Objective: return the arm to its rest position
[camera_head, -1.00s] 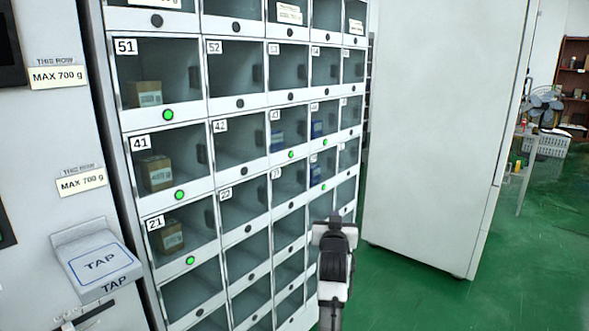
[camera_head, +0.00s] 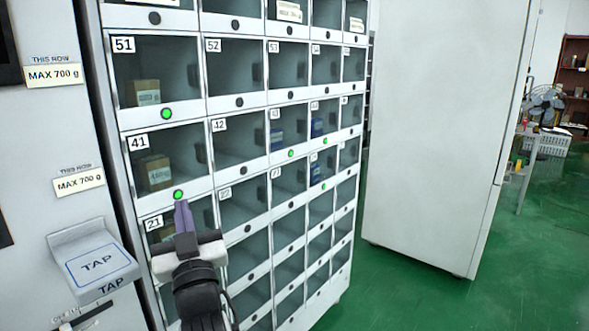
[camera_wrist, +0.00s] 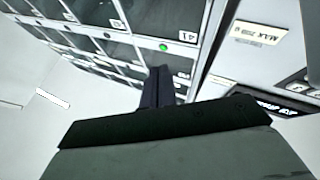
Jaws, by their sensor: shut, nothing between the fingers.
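My gripper (camera_head: 184,217) is in the lower left-middle of the head view, in front of the locker cabinet near compartments 41 and 21. Its two dark fingers are together and point up toward the green light under compartment 41. Nothing is held between them. In the wrist view the closed fingers (camera_wrist: 157,86) show in front of the cabinet doors. My gripper and wrist hide much of compartment 21 and the doors below it.
The locker cabinet (camera_head: 239,102) has clear doors. Brown boxes stand in compartments 51 (camera_head: 143,92) and 41 (camera_head: 155,172). A TAP reader (camera_head: 97,264) juts out at the left. A tall white cabinet (camera_head: 440,130) stands right, with open green floor (camera_head: 400,290) before it.

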